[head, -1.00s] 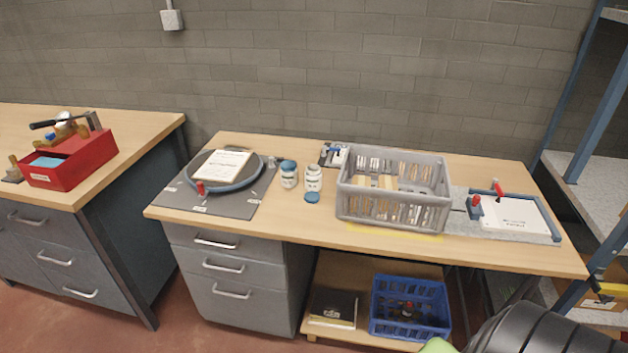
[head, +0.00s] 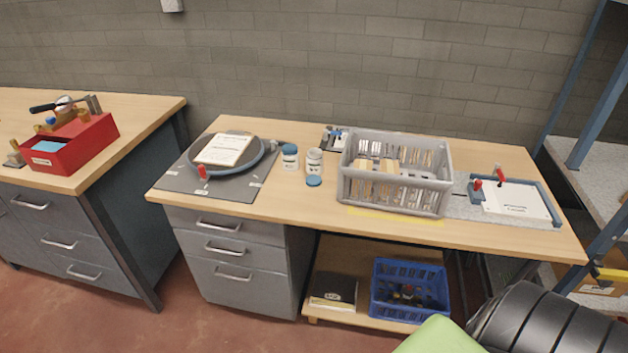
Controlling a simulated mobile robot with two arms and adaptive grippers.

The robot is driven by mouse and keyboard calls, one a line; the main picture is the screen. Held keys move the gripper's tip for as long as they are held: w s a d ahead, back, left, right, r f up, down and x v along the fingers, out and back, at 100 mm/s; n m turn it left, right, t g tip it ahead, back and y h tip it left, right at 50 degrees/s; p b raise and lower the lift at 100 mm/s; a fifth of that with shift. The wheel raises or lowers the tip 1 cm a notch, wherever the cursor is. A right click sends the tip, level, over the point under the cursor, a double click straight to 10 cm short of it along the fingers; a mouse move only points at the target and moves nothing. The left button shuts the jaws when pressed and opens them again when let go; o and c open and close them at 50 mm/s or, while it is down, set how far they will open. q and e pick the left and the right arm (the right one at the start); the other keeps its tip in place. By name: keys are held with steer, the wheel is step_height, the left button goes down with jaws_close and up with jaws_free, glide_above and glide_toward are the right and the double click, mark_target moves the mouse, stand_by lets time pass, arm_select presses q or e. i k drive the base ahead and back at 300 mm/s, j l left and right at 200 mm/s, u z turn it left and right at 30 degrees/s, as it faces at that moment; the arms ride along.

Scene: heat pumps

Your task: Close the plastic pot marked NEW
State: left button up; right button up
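Two small white plastic pots stand on the wooden bench, left of the grey crate. The left pot (head: 290,160) has a blue lid on it. The right pot (head: 314,161) has no blue lid on top, and a blue lid (head: 314,181) lies on the bench just in front of it. Both pots carry labels, but the print is too small to tell which one is marked NEW. Neither of my grippers is in view.
A grey crate (head: 344,188) with several slim items stands right of the pots. A round dark disc (head: 257,175) with a paper lies left. A clamped sheet (head: 515,202) is at the right. Bare bench lies in front of the pots (head: 290,210).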

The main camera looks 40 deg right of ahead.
mark_target(314, 157)
steer(key=k+l, duration=0.1)
steer(key=l, duration=0.3)
steer(key=k+l, duration=0.1)
steer(key=l, duration=0.3)
steer(key=k+l+z, duration=0.1)
steer(key=l, duration=0.7)
steer(key=k, duration=0.05)
